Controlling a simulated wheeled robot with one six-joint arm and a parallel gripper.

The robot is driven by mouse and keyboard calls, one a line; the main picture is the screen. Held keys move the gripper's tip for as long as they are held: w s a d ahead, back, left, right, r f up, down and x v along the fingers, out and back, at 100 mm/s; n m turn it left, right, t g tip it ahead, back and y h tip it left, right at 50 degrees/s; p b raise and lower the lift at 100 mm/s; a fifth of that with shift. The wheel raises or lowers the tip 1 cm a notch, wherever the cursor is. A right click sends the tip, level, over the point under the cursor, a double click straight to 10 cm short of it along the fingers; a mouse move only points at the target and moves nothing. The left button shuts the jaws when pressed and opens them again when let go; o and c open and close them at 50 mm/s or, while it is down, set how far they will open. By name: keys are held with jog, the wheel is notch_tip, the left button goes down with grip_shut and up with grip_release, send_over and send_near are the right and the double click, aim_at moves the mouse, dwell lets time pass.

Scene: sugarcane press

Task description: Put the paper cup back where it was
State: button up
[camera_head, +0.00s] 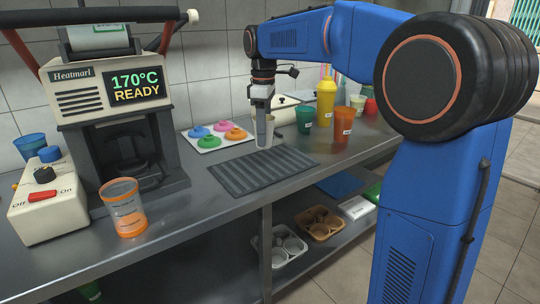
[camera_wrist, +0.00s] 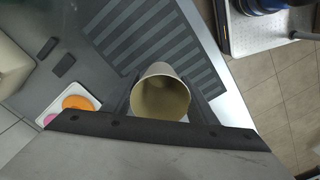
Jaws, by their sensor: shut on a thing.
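The paper cup (camera_head: 269,133) is pale and upright in the head view, at the back edge of the dark ribbed mat (camera_head: 250,175). My gripper (camera_head: 262,118) points down and is shut on the cup. In the wrist view the cup (camera_wrist: 160,92) shows its open mouth and looks empty inside, with a dark finger on each side. The ribbed mat (camera_wrist: 150,40) lies beyond it. I cannot tell whether the cup's base touches the mat or hangs just above it.
A white tray of coloured rings (camera_head: 218,136) lies left of the cup. A green cup (camera_head: 304,120), orange cup (camera_head: 343,124) and yellow bottle (camera_head: 326,100) stand to its right. The front mat is bare.

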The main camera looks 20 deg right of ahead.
jog(key=shift+f, duration=3.35)
jog(key=shift+f, duration=0.1)
jog(key=o, duration=1)
notch_tip(320, 180, up, 12)
jog(key=shift+f, duration=0.1)
jog(key=shift+s+r, duration=0.1)
jog(key=shift+r, duration=0.15)
